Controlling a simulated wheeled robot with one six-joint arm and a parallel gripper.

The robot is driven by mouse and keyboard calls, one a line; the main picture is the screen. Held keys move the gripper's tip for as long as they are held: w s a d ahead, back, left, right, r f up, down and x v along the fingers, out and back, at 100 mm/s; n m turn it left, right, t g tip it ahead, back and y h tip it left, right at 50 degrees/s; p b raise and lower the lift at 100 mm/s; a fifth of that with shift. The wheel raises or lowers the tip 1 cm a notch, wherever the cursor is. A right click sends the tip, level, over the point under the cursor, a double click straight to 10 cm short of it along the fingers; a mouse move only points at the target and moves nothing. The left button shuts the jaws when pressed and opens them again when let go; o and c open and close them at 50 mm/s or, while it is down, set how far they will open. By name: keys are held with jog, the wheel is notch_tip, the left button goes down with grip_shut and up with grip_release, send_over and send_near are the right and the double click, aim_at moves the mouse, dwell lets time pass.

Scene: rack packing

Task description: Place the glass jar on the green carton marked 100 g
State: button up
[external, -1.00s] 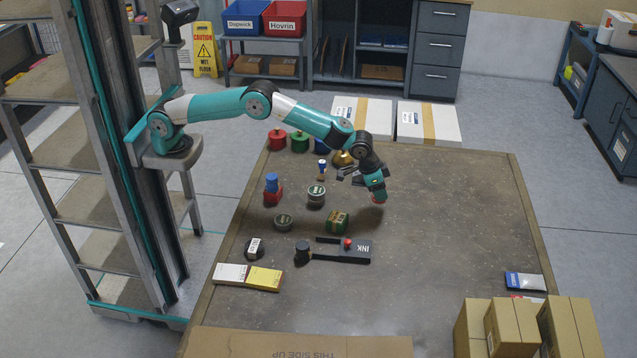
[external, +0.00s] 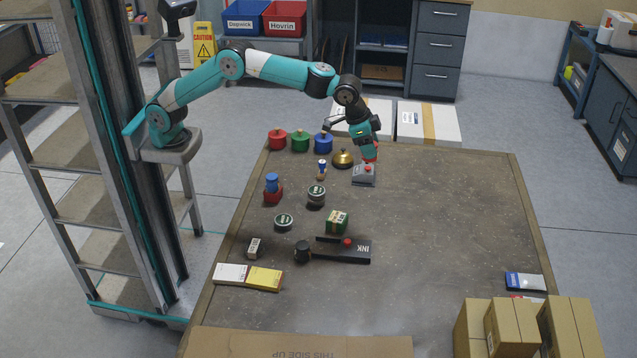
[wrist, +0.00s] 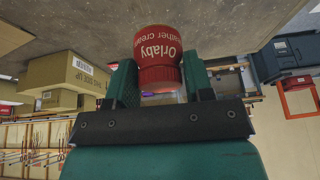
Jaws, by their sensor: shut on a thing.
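My gripper (external: 370,150) is raised above the far part of the table, above a grey box with a red button. In the wrist view, my gripper (wrist: 160,85) is shut on a red jar (wrist: 158,58) lettered "Orlaby leather cream", held between the two teal fingers. In the external view only a small red patch of the jar (external: 371,153) shows under the gripper; whether it is glass I cannot tell. The green carton (external: 337,222) with a pale band stands mid-table, nearer the camera than my gripper. Its marking is too small to read, and its top looks clear.
Round tins (external: 316,196) (external: 283,222) stand left of the carton. A black INK tray (external: 345,251) lies just in front of it. A brass bell (external: 343,158) and the grey button box (external: 364,175) are near my gripper. The right middle of the table is clear.

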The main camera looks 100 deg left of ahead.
notch_tip(320, 180, up, 2)
jog(key=m+h+p, duration=0.1)
jog(key=m+p, duration=0.1)
send_over(343, 219)
jog(key=s+a, duration=0.1)
jog(key=shift+m, duration=0.3)
jog(key=f, duration=0.6)
jog(key=f+p, duration=0.1)
jog(key=f, duration=0.6)
jog(key=s+f, duration=0.1)
jog(key=f, duration=0.6)
jog(key=shift+d+p, duration=0.2)
jog(key=shift+p, duration=0.2)
jog(key=shift+f, duration=0.1)
jog(key=shift+f, duration=0.1)
jog(key=o, duration=1)
